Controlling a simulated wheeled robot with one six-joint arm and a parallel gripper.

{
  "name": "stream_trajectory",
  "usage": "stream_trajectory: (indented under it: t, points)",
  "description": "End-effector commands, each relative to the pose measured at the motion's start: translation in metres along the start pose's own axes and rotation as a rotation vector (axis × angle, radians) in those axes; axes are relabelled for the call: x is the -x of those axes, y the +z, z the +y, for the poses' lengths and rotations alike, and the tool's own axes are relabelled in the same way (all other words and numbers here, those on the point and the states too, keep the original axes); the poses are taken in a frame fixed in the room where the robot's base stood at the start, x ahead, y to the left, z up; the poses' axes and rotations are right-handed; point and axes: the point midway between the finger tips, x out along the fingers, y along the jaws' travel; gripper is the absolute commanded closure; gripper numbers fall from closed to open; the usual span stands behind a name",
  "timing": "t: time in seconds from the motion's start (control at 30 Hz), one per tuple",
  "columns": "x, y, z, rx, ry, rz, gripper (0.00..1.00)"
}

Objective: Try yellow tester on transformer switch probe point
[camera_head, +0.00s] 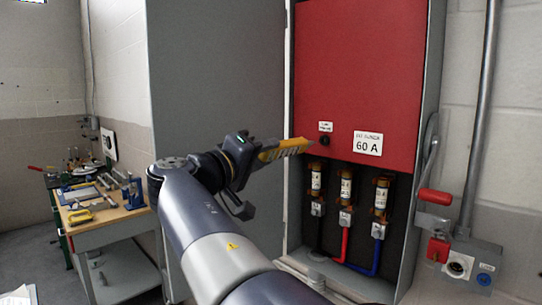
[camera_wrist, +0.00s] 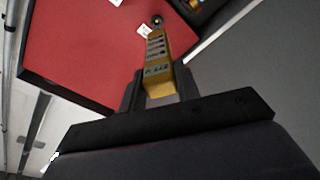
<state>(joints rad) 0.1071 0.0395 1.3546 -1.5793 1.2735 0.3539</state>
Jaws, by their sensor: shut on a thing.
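My gripper (camera_head: 256,162) is shut on the yellow tester (camera_head: 284,150), which points right toward the red panel (camera_head: 350,60) of the open switch box. The tester's printed face shows in the wrist view (camera_wrist: 158,58), between the two fingers of my gripper (camera_wrist: 160,92). The dark round probe point (camera_head: 324,141) sits on the panel's lower left, under a small white label (camera_head: 326,127). It also shows in the wrist view (camera_wrist: 157,20), just beyond the tester's tip. The tip looks close to it with a small gap in the head view; I cannot tell the exact depth.
Several fuses (camera_head: 345,188) with red and blue cables sit below the panel. The grey door (camera_head: 220,80) stands open behind my arm. A red-handled lever (camera_head: 434,196) is on the right side. A workbench (camera_head: 110,215) with tools stands at left.

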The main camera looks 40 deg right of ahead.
Motion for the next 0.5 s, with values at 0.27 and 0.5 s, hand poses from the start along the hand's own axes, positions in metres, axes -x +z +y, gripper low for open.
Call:
stream_trajectory:
  t: [0.27, 0.5]
  points:
    - [0.023, -0.003, -0.001, 0.0, -0.001, 0.003, 0.92]
    - [0.04, -0.005, 0.0, -0.001, 0.0, 0.002, 0.92]
